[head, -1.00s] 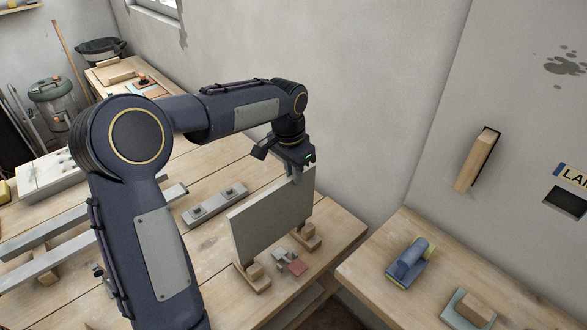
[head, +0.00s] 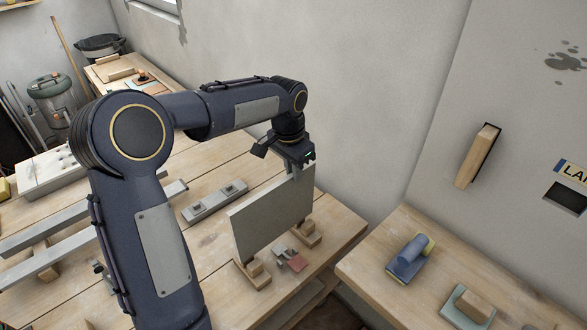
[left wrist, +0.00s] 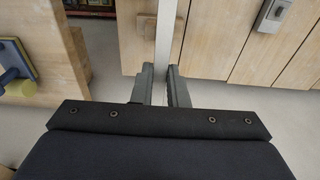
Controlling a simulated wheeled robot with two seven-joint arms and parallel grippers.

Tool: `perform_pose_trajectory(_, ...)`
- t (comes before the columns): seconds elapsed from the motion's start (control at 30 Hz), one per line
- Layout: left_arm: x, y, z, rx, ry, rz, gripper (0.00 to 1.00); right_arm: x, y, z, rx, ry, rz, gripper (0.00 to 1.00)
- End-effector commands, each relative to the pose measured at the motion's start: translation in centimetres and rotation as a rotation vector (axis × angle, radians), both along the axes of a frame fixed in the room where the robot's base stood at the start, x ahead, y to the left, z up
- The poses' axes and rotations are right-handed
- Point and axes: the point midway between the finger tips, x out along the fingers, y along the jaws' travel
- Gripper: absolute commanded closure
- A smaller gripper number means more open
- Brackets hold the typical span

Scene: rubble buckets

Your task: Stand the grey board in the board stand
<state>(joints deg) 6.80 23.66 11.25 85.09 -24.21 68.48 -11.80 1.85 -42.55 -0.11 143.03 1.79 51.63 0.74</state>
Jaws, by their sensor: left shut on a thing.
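The grey board (head: 272,217) stands upright on its long edge near the right end of the workbench. Its lower edge is at the wooden feet of the board stand (head: 250,275), one foot near each end; I cannot tell whether it rests fully down in the slots. My left gripper (head: 298,172) is above the board and shut on its top edge towards the far end. In the left wrist view the fingers (left wrist: 165,88) close on both sides of the thin board edge (left wrist: 166,40). My right gripper is not in view.
Small grey and reddish pieces (head: 291,260) lie beside the stand. A grey metal bar (head: 215,202) lies left of the board. A second table (head: 400,290) at the right holds a blue-handled float (head: 410,258). A wall rises behind the bench.

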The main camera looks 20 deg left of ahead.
Motion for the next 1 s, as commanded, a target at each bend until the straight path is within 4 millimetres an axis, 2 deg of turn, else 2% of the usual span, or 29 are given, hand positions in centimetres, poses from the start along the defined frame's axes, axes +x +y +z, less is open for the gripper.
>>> perform_pose_trajectory(0.27,0.0,0.0,-0.2,0.0,-0.001,0.0,1.0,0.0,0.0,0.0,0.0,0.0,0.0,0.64)
perform_pose_trajectory(1.0,0.0,0.0,-2.6,0.001,-0.001,0.0,1.0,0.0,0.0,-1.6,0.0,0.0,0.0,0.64)
